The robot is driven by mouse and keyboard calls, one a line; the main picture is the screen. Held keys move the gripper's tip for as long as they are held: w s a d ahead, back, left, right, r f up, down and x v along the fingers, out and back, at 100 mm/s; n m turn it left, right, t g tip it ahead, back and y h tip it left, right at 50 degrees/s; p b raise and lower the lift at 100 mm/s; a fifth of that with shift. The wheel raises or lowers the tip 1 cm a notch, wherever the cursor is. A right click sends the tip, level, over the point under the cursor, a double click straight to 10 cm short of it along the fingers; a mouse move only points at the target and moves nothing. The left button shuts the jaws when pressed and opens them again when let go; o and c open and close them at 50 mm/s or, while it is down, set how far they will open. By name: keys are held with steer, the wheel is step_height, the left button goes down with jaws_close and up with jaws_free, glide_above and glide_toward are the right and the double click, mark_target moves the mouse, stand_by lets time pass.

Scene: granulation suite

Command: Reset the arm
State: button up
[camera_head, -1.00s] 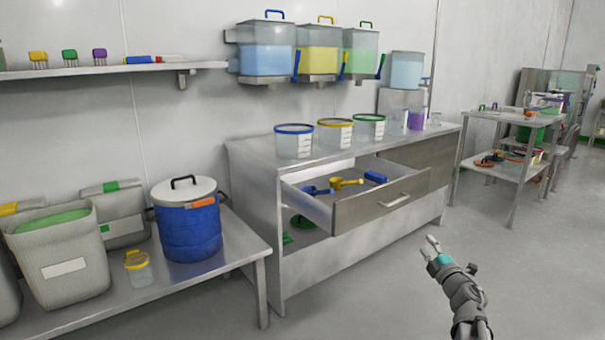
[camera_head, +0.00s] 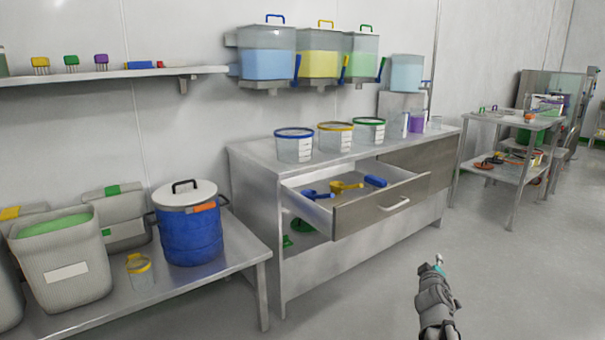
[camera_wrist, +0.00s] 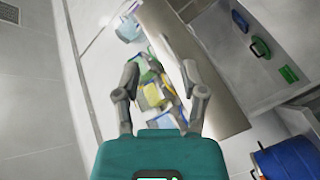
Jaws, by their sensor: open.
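My gripper (camera_head: 438,262) is at the lower right of the head view, in free space in front of the steel cabinet (camera_head: 335,268) and over the floor. In the wrist view my gripper (camera_wrist: 158,75) has its two fingers apart and nothing between them. The cabinet's drawer (camera_head: 362,216) is pulled out, to the left of and beyond my gripper. A blue scoop (camera_head: 318,194), a yellow scoop (camera_head: 346,186) and a blue block-like item (camera_head: 376,181) lie in it.
Tubs with blue (camera_head: 294,146), yellow (camera_head: 335,137) and green (camera_head: 369,131) rims stand on the cabinet top. A low bench (camera_head: 207,280) at left holds a blue drum (camera_head: 187,236) and bins. A steel rack (camera_head: 513,155) stands at right. The floor (camera_head: 525,280) at lower right is clear.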

steer(key=s+a+f+m+g+y+p, duration=0.2)
steer(key=s+a+f+m+g, duration=0.4)
steer(key=s+a+f+g, duration=0.4)
steer(key=s+a+f+g+y, duration=0.3)
steer(key=s+a+g+y, duration=0.15)
steer(key=s+a, duration=0.6)
step_height(320, 180, up, 38)
steer(key=p, duration=3.9)
steer(key=shift+w+f+g, duration=0.2)
steer(key=shift+w+g, duration=0.1)
steer(key=shift+g, duration=0.15)
